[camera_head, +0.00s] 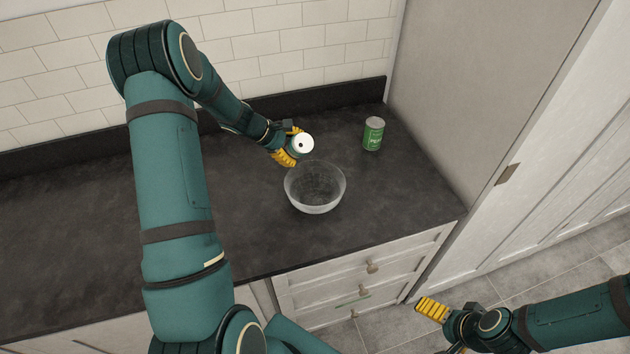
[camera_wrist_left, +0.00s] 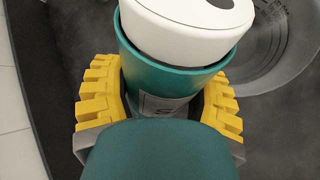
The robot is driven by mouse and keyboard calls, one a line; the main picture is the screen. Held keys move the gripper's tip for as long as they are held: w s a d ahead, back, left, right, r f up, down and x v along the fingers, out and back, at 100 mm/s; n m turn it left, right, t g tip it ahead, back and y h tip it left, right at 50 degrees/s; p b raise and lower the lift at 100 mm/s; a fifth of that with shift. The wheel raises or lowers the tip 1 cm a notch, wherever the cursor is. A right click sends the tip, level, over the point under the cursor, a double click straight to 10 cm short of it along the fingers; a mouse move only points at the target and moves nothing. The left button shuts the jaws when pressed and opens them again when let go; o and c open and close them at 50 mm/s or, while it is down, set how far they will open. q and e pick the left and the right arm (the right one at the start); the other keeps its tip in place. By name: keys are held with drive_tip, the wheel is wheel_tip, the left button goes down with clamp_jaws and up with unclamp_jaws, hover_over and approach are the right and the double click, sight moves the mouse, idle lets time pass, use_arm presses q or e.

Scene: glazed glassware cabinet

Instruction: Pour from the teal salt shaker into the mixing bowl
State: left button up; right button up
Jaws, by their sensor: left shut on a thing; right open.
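The teal salt shaker with a white top (camera_head: 302,144) is held in my left gripper (camera_head: 291,149), just behind and left of the bowl. In the left wrist view, the yellow fingers of my left gripper (camera_wrist_left: 160,105) close on both sides of the shaker's teal body (camera_wrist_left: 165,75); its white cap faces away from the wrist. The shaker is tilted in the head view, its cap turned towards the camera. The clear glass mixing bowl (camera_head: 315,190) stands on the dark counter and looks empty. Its rim also shows in the left wrist view (camera_wrist_left: 285,70). My right gripper (camera_head: 445,328) is open and empty, low at the right, beyond the counter.
A tall pale cabinet side (camera_head: 480,100) bounds the counter at the right, and a tiled wall (camera_head: 280,50) the back. Drawers (camera_head: 365,270) are below the front edge.

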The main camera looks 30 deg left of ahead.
use_arm(q)
drive_tip(key=shift+r+y, duration=0.35)
drive_tip(key=shift+y, duration=0.05)
drive_tip(key=shift+f+m, duration=0.1)
drive_tip(key=shift+m, duration=0.2)
drive_tip(key=shift+a+f+t+y, duration=0.15)
drive_tip(key=shift+t+y, duration=0.25)
drive_tip(key=shift+y, duration=0.2)
drive_tip(key=shift+m, duration=0.3)
drive_tip(key=shift+r+y+b, duration=0.25)
drive_tip(key=shift+y+b, duration=0.05)
drive_tip(key=shift+b, duration=0.1)
drive_tip(key=shift+r+y+b, duration=0.2)
drive_tip(key=shift+y+b, duration=0.1)
drive_tip(key=shift+b, duration=0.35)
drive_tip(key=shift+m, duration=0.3)
drive_tip(key=shift+w+b, duration=0.1)
drive_tip(key=shift+b, duration=0.4)
